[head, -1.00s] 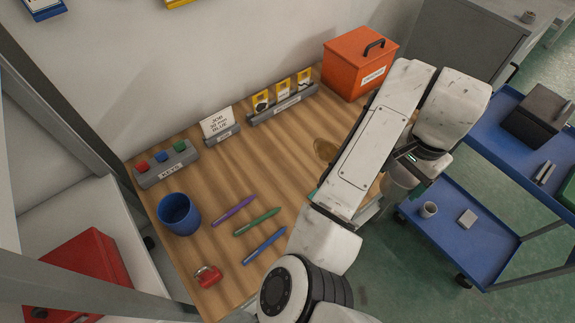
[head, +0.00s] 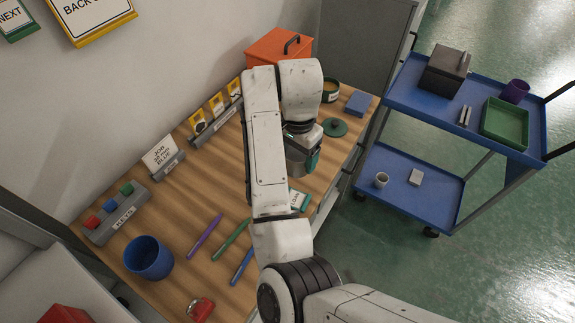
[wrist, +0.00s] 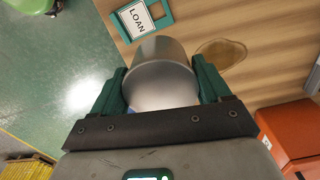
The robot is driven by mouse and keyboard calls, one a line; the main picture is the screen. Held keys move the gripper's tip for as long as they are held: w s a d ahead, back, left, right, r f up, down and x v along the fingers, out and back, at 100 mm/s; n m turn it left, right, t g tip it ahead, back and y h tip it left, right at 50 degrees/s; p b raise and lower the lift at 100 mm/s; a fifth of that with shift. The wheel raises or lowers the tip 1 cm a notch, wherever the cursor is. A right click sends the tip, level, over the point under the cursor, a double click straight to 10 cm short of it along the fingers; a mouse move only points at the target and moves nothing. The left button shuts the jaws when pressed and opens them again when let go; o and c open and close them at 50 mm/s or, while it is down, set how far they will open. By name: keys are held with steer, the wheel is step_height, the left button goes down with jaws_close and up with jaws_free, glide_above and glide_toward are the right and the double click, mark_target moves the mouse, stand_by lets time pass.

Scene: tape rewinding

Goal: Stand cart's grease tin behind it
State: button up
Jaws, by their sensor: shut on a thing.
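My gripper (head: 306,150) is over the right part of the wooden bench, with its fingers pointing down. In the wrist view my gripper (wrist: 160,85) is shut on a plain grey metal tin (wrist: 160,62), one green finger on each side. Part of the held tin is hidden behind the gripper in the head view. The blue cart (head: 400,95) stands right of the bench. A dark round tin with a pale band (head: 330,92) stands on the bench's far right, near a green round lid (head: 334,127).
A blue block (head: 357,103), an orange box (head: 278,48) and a LOAN tag (head: 299,200) are on the bench. A brown stain (wrist: 221,52) marks the wood. The cart holds a dark box (head: 445,70), a green tray (head: 505,124) and a purple cup (head: 515,91).

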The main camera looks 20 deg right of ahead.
steer(key=w+f, duration=0.3)
steer(key=shift+w+a+f+p, duration=0.1)
steer(key=shift+a+f+p, duration=0.25)
steer(key=shift+f+p, duration=0.05)
steer(key=shift+w+f, duration=0.1)
steer(key=shift+f, duration=0.25)
steer(key=shift+f+p, duration=0.55)
steer(key=shift+f, duration=0.75)
steer(key=shift+f, duration=0.2)
steer(key=o, duration=1.1)
steer(key=shift+o, duration=0.2)
step_height(320, 180, up, 12)
steer(key=shift+r+b, duration=0.2)
steer(key=shift+b, duration=0.9)
steer(key=shift+d, duration=0.1)
